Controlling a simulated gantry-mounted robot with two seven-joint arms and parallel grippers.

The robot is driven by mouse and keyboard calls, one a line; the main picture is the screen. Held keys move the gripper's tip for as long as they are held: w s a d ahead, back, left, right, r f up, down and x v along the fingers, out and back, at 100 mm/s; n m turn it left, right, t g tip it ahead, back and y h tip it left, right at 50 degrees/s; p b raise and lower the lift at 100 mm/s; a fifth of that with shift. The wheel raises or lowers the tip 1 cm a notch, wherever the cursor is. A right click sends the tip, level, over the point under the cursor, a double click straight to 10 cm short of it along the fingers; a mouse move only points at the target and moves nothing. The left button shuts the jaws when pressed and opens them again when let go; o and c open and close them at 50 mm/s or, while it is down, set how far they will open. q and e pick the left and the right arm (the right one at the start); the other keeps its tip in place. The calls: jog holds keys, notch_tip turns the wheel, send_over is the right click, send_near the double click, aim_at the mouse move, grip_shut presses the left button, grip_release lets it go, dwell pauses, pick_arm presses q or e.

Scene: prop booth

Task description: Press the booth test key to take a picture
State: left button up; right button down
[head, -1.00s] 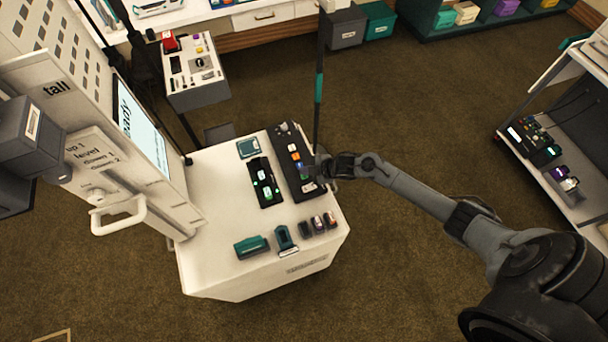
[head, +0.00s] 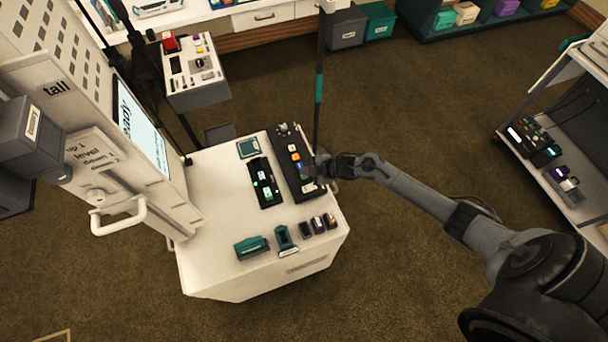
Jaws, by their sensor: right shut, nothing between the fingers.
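A dark key panel (head: 283,139) lies on the white booth counter (head: 213,213), with a row of small keys, among them an orange key (head: 295,157). I cannot read which one is the test key. My right gripper (head: 311,171) is shut and empty, with its fingertips at the lower part of this panel, by the keys. They hide part of the panel, and I cannot tell whether they touch a key. The booth screen (head: 140,127) is lit and shows large text, seen at a steep angle. My left gripper is not in view.
A second dark panel (head: 259,172) with green lights lies left of the key panel. A teal box (head: 251,247) and several small items stand at the counter's front. A white handle (head: 120,218) juts out at left. A thin pole (head: 318,100) rises behind the counter.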

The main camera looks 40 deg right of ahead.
aim_at(306, 177)
jog(key=shift+f, duration=0.15)
dwell(0.6)
jog(key=shift+f, duration=0.3)
jog(key=shift+f+b, duration=0.4)
jog(key=shift+b, duration=0.15)
dwell(0.5)
jog(key=shift+r, duration=0.2)
jog(key=shift+r+p, duration=0.65)
jog(key=shift+p, duration=0.25)
notch_tip(306, 177, up, 5)
jog(key=p, duration=0.4)
jog(key=shift+p, duration=0.4)
dwell(0.4)
